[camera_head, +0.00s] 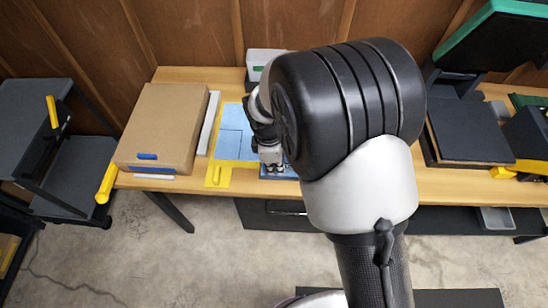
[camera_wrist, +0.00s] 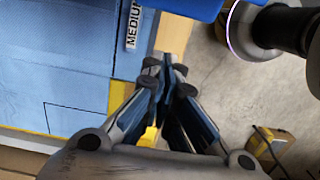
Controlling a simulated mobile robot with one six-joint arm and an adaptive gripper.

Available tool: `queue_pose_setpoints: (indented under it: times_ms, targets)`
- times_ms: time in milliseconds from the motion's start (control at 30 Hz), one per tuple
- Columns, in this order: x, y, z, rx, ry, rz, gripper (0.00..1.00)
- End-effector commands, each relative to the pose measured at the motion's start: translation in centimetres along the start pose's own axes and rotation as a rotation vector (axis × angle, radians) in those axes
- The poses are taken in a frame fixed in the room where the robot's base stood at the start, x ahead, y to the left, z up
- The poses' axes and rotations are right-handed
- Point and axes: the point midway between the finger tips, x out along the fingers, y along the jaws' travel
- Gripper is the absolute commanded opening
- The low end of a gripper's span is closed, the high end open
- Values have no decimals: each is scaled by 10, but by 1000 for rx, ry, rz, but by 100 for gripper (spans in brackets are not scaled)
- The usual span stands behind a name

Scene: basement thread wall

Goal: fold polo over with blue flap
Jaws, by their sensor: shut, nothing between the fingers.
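A light blue flat surface (camera_head: 235,135) with thin dark outlines lies on the wooden table; I cannot tell whether it is the polo or a folding panel. It fills the left of the wrist view (camera_wrist: 60,70). A yellow panel (camera_head: 218,178) shows at its front edge. A brighter blue piece (camera_wrist: 190,8) is at the top of the wrist view, near a label reading "MEDIUM" (camera_wrist: 133,25). My gripper (camera_wrist: 165,68) is shut and empty, at the right edge of the light blue surface. In the head view my arm hides the area to the right.
A cardboard box (camera_head: 160,125) stands on the table (camera_head: 450,180) at the left. A white bin (camera_head: 262,60) is behind. A dark device with a green top (camera_head: 490,30) is at the right. A grey cart (camera_head: 70,180) with yellow handles stands left of the table.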

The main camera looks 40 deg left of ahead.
Motion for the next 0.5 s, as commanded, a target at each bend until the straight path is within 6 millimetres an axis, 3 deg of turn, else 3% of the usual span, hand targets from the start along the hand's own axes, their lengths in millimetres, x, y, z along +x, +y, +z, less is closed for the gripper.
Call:
queue_pose_setpoints:
  times_ms: [33,200,500]
  targets:
    - [-7,2,11,7,2,5,0]
    - [-14,2,30,5,1,4,0]
    - [-17,1,37,2,0,2,0]
